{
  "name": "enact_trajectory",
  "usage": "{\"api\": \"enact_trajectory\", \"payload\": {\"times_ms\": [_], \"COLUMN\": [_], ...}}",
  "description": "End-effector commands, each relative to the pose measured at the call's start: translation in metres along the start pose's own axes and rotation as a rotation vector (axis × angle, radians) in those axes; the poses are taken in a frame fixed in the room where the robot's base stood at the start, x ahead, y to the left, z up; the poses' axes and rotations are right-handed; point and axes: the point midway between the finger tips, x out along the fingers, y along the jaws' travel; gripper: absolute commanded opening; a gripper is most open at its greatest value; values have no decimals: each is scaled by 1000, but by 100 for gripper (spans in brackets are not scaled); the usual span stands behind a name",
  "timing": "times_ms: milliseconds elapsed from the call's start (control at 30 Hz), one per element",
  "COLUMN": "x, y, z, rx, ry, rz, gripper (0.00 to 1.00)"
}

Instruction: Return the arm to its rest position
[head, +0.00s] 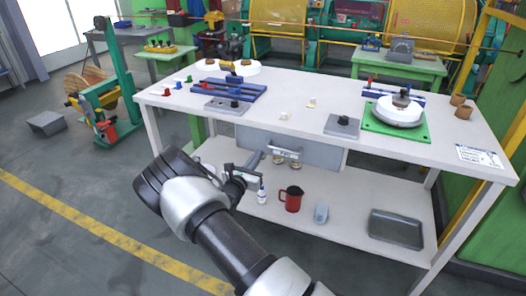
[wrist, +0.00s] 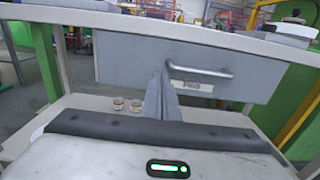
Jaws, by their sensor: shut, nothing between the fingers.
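My gripper (head: 258,160) is in front of the white workbench (head: 285,105) in the head view, below the tabletop edge. Its fingers are together and empty in the wrist view (wrist: 163,92). They point toward the grey drawer (head: 320,153) under the bench top. The drawer also fills the upper part of the wrist view (wrist: 130,62), with a bar handle (wrist: 213,73) and a white label just right of the fingertips. The drawer looks closed. I cannot tell whether the fingertips touch its front.
The lower shelf (head: 345,222) holds a red mug (head: 291,199), a small white bottle (head: 262,193) and a grey tray (head: 396,229). A green plate with a white disc (head: 398,111) stands on the tabletop. The floor (head: 70,235) left of my arm is clear.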

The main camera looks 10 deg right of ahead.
Motion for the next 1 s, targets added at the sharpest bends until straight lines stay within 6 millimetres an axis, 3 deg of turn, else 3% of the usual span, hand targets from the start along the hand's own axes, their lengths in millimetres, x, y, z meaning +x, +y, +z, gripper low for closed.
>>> {"api": "enact_trajectory", "payload": {"times_ms": [100, 300, 500, 667, 767, 900, 1000], "x": [-31, -66, -81, -81, -75, -74, -86], "y": [1, 1, 0, -6, -27, -84, -129], "z": [4, 2, 1, 8, 32, 79, 109], "rx": [-2, 0, 1, 25, 113, 339, 527], "ry": [1, 1, 0, 5, 22, 79, 132], "rz": [3, 3, 1, -26, -122, -359, -544], "gripper": [0, 0, 0, 0, 0, 0, 0]}}
